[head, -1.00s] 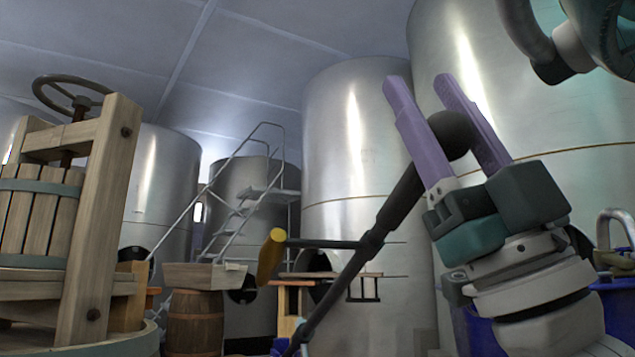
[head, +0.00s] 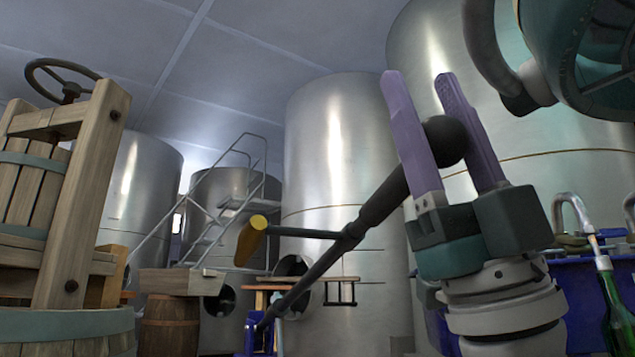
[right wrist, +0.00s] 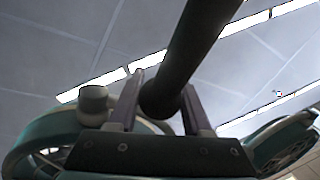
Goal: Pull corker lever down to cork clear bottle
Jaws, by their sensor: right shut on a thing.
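The corker lever (head: 378,207) is a dark rod that slants from lower left up to a round black knob. A side bar with a yellow handle (head: 251,241) branches off it. My right gripper (head: 420,82) has its purple fingers either side of the knob end and is shut on the lever. In the right wrist view the lever (right wrist: 197,42) runs up from between the fingers. My left gripper is not in view. I cannot see the clear bottle or the corker's lower part.
A green bottle (head: 614,310) stands at the lower right by a blue container (head: 578,290). A wooden press (head: 82,205) is at left, with a barrel (head: 168,325) near it. Large steel tanks (head: 335,150) fill the back.

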